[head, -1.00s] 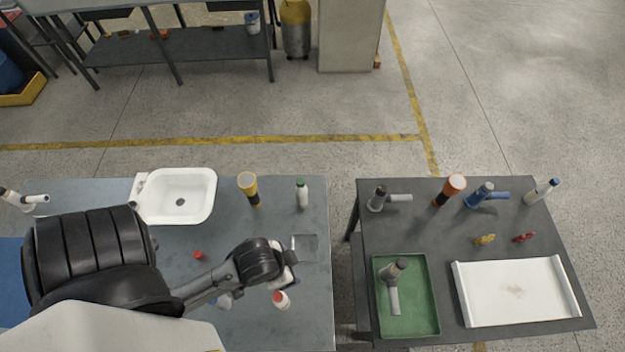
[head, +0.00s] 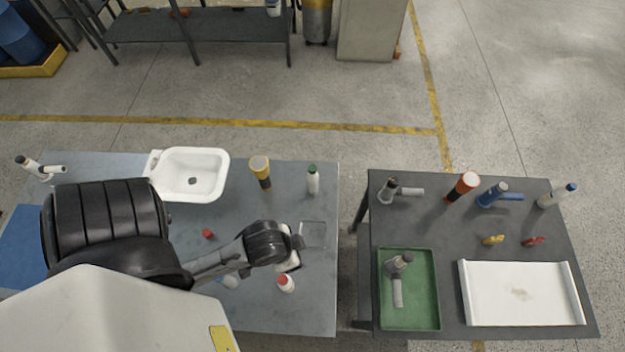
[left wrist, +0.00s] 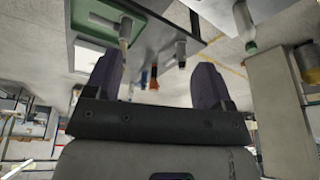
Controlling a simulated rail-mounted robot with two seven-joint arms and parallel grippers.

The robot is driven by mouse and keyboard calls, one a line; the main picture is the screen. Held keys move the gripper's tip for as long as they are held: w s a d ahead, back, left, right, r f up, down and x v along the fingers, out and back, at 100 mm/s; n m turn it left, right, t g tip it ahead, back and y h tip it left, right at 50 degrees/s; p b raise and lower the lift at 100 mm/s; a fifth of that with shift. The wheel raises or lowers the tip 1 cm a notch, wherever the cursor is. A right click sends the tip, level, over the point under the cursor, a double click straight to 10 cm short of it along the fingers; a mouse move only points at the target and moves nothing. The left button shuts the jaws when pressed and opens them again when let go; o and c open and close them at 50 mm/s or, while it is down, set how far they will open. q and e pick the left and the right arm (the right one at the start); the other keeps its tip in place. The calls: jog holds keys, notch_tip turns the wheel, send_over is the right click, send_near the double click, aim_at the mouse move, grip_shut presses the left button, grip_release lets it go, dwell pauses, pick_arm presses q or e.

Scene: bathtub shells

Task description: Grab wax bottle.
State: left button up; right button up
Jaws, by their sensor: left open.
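I cannot read labels, so I cannot tell which bottle is the wax bottle. A white bottle with a green cap (head: 313,181) stands at the back right of the left table. A white bottle with a red cap (head: 286,284) is near that table's right front, just below my left gripper (head: 292,250) in the picture. A white bottle with a blue cap (head: 557,195) stands at the back right of the right table. In the left wrist view my left gripper (left wrist: 157,80) is open, with nothing between its fingers. My right gripper is out of view.
The left table holds a white basin (head: 205,160), a yellow-black flashlight (head: 260,172) and a red cap (head: 207,233). The right table holds a green tray (head: 425,315), a white tray (head: 520,305), several tools and two small clamps. A gap separates the tables.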

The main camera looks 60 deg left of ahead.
pick_arm(q)
jog(key=shift+c, duration=0.3)
jog(key=shift+c, duration=0.9)
